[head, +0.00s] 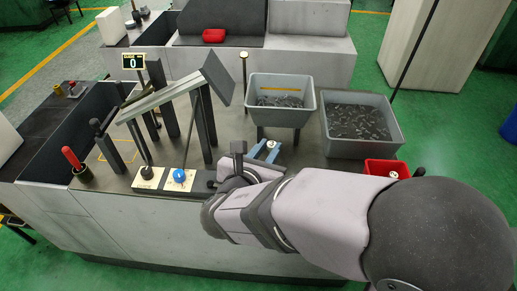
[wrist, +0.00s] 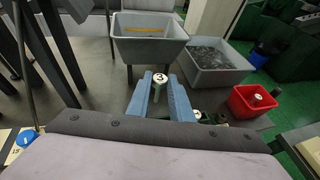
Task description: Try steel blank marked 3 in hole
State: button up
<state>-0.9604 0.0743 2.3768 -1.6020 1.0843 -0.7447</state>
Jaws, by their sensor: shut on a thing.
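The steel blank marked 3 (wrist: 160,79) has a white top with a dark 3 on it and stands about upright between the blue fingers of my gripper (wrist: 160,98). My gripper is shut on it. In the head view the blue fingers of my gripper (head: 264,150) and the white top of the blank (head: 271,144) show above the bench, in front of the grey bins. The blank's lower end is partly hidden by the fingers. I cannot make out the hole in either view.
A grey bin (head: 281,113) stands ahead, with a bigger bin of dark parts (head: 361,146) to its right. A red box (wrist: 246,112) holds a white-topped piece (wrist: 258,97). A slanted rail (head: 160,97), a blue knob (head: 179,175) and a display reading 0 (head: 132,62) are left.

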jog(key=d+f+m+g+h+p, duration=0.1)
jog(key=d+m+g+h+p, duration=0.3)
jog(key=d, duration=0.5)
jog(key=w+d+f+m+g+h+p, duration=0.1)
jog(key=d+m+g+h+p, duration=0.4)
jog(key=d, duration=0.5)
jog(key=shift+d+f+m+h+p, duration=0.3)
jog(key=shift+f+m+p, duration=0.2)
jog(key=shift+m+p, duration=0.95)
jog(key=shift+n+p, duration=0.35)
jog(key=shift+p, duration=0.1)
jog(key=shift+a+f, duration=0.1)
jog(key=shift+f+b, duration=1.9)
jog(key=shift+f, duration=0.65)
jog(key=shift+f+b, duration=0.5)
jog(key=shift+f, duration=0.4)
jog(key=shift+r, duration=0.2)
